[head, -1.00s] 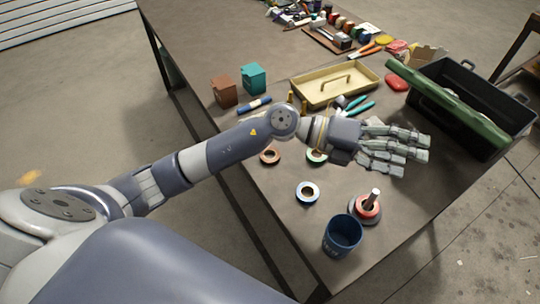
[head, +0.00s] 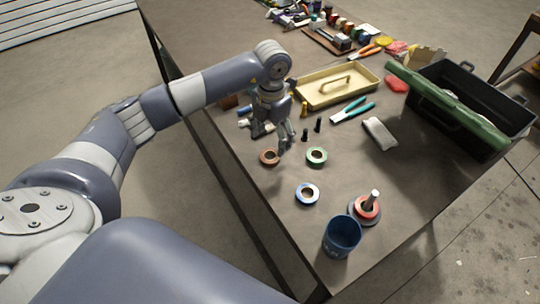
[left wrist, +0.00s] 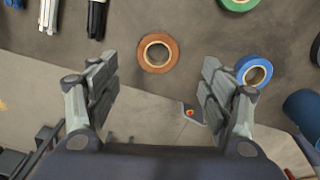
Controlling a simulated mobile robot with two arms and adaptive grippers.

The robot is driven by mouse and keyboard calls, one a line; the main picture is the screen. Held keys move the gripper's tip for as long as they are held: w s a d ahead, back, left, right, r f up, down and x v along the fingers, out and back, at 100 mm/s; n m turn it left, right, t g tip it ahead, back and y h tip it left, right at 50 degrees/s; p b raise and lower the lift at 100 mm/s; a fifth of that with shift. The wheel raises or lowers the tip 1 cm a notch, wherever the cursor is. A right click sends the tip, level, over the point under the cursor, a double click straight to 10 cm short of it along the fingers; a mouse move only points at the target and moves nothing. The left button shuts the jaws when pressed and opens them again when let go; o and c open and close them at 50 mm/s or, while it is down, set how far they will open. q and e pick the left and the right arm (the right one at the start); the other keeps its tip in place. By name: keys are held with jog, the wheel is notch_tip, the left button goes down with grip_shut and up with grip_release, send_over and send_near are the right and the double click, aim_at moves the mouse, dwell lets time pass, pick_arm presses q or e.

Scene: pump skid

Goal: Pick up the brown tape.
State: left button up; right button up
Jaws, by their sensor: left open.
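The brown tape (head: 269,157) is a flat ring lying near the left edge of the table (head: 330,235). In the left wrist view the brown tape (left wrist: 158,53) lies ahead of and between the spread fingers, apart from both. My left gripper (head: 284,148) points down just above and beside the tape in the head view. In the left wrist view the left gripper (left wrist: 160,97) is open and empty. My right gripper is not in view.
A green tape (head: 317,156) and a blue tape (head: 307,194) lie close by. A red tape (head: 368,208) sits around a post beside a blue cup (head: 342,237).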

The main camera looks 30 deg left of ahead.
aim_at(269, 153)
pick_arm(q)
notch_tip(269, 153, down, 2)
jog(key=f, duration=0.1)
jog(key=f+p, duration=0.1)
jog(key=f, duration=0.1)
jog(key=f+p, duration=0.1)
jog(key=f, duration=0.1)
jog(key=shift+s+a, duration=0.2)
jog(key=shift+a, duration=0.05)
jog(key=shift+w+f, duration=0.1)
jog(key=shift+f, duration=0.15)
jog(key=c, duration=1)
